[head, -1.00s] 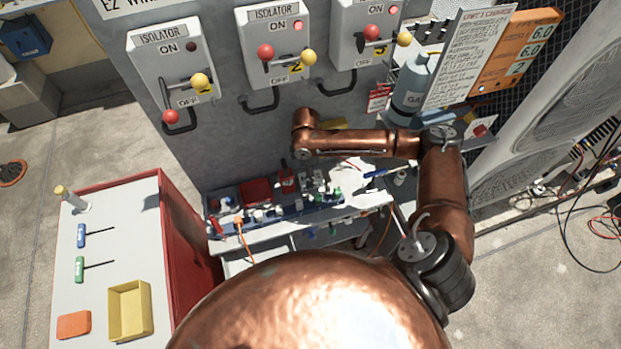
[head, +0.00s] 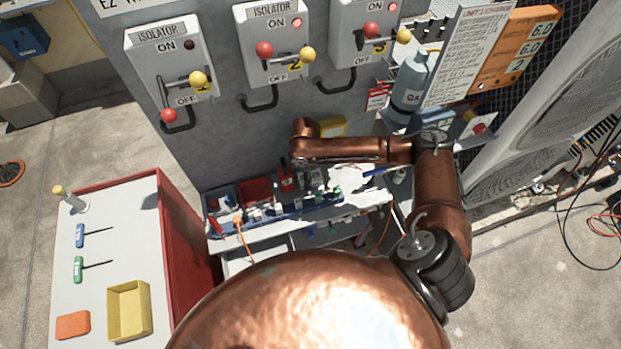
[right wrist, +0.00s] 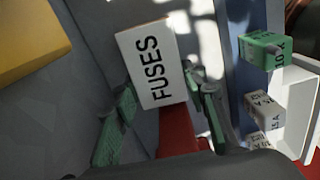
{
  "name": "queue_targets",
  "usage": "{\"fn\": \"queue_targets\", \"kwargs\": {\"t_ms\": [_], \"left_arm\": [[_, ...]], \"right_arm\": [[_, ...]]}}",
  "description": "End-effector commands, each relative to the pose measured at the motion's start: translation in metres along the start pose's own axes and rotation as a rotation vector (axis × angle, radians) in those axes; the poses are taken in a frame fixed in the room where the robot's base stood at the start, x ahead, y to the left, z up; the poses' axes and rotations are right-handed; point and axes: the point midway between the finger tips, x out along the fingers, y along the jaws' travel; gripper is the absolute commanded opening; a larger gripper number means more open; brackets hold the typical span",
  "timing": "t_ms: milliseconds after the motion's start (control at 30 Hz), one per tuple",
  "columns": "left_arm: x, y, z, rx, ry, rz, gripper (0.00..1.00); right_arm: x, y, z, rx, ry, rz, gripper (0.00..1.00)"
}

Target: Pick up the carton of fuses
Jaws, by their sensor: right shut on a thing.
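The carton of fuses (right wrist: 155,62) is a small white box with FUSES in black letters, tilted in the right wrist view. My right gripper (right wrist: 160,92) is shut on it, with a green-padded finger on each side of its lower part. A red surface shows just below the carton. I cannot tell whether the carton touches anything underneath. In the head view my copper right arm reaches left over the cluttered bench, and I cannot make out the gripper or carton there. My left gripper is not in view.
A green fuse block (right wrist: 263,50) and white blocks (right wrist: 264,108) stand close right of the carton. A yellow object (right wrist: 28,42) is at upper left. Isolator switches (head: 272,45) and a gas bottle (head: 409,88) are behind the bench. A red-sided cabinet (head: 128,215) stands at left.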

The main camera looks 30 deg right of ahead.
Motion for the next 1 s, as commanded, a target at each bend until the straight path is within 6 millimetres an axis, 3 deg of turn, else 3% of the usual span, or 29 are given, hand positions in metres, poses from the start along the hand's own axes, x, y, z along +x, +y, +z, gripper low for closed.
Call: {"fn": "queue_targets", "kwargs": {"t_ms": [267, 633, 867, 1000], "left_arm": [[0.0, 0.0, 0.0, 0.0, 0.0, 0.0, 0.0], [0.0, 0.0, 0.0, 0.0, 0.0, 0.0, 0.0], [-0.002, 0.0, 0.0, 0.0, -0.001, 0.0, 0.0], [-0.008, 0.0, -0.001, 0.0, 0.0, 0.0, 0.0]], "right_arm": [[0.0, 0.0, 0.0, 0.0, 0.0, 0.0, 0.15], [-0.006, 0.001, 0.0, 0.0, 0.001, 0.001, 0.14], [-0.035, 0.001, 0.0, 0.0, 0.002, 0.002, 0.14], [-0.065, -0.024, 0.01, -0.001, 0.001, 0.002, 0.14]]}}
